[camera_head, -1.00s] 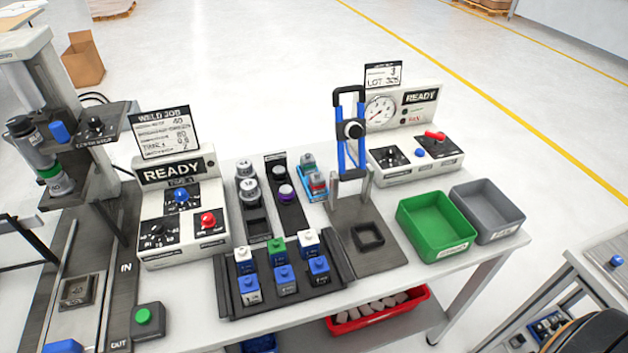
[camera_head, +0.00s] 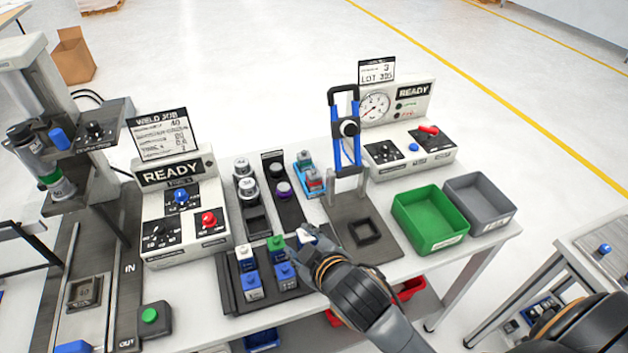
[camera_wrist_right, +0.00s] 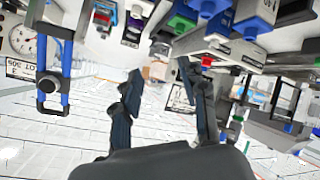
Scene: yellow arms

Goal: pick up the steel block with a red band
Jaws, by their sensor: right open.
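Small grey pieces with red on them (camera_head: 315,181) sit in a light-blue holder (camera_head: 303,193) behind the block tray; they look like the steel block with a red band, but are too small to be sure. The holder also shows at the top of the right wrist view (camera_wrist_right: 103,15). My right gripper (camera_head: 297,250) is above the right side of the dark block tray (camera_head: 232,300), in front of the holder and apart from it. In the wrist view its two fingers (camera_wrist_right: 164,88) are spread with nothing between them. It hides some tray blocks. My left gripper is out of view.
The tray holds several blue, white and green-topped blocks. A blue-columned press (camera_head: 345,130) stands right of the holder, and a dark rack with a purple-topped piece (camera_head: 284,189) left of it. Green (camera_head: 430,222) and grey (camera_head: 482,203) bins are at the right.

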